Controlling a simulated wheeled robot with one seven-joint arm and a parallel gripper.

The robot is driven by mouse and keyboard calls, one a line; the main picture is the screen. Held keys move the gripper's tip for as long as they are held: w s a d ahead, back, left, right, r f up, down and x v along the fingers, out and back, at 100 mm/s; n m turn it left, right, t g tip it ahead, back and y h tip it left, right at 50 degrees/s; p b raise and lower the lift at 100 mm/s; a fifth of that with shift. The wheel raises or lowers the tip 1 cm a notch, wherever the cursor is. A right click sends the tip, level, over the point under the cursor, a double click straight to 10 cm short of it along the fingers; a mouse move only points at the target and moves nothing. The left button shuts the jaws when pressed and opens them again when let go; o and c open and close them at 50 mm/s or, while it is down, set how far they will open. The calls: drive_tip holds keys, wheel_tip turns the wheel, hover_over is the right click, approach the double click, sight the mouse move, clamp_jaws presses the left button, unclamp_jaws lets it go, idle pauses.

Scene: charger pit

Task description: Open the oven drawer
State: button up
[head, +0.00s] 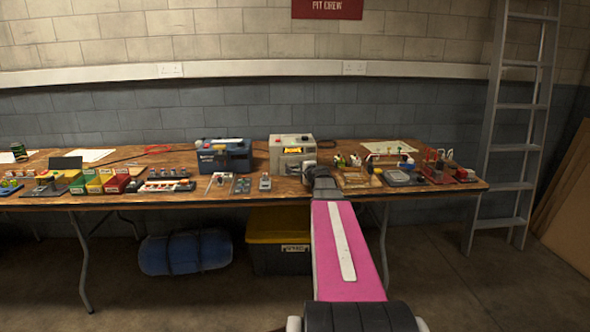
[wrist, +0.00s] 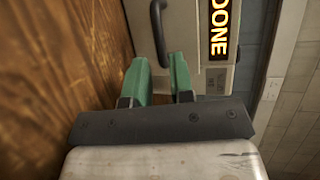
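The oven is a cream box (head: 291,143) standing on the wooden workbench in the head view, with a lit amber display on its front. In the wrist view its pale front (wrist: 192,40) fills the upper middle, turned on its side, with the display (wrist: 219,28) reading "DONE". A dark bar handle (wrist: 158,30) is on the front, left of the display. My gripper (wrist: 160,58) has two green fingers, parted with a gap between them. The lower end of the handle shows between the fingertips; I cannot tell whether they touch it. The drawer front looks flush.
A blue machine (head: 223,156) stands left of the oven. Small parts, bins and tools crowd the workbench (head: 180,205) on both sides. A yellow-lidded crate (head: 277,225) and a blue roll (head: 186,252) lie underneath. A ladder (head: 520,125) leans at the right.

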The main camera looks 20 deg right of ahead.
sight(292, 161)
drive_tip(key=x, duration=0.5)
drive_tip(key=shift+w, duration=0.35)
drive_tip(key=shift+c, duration=0.3)
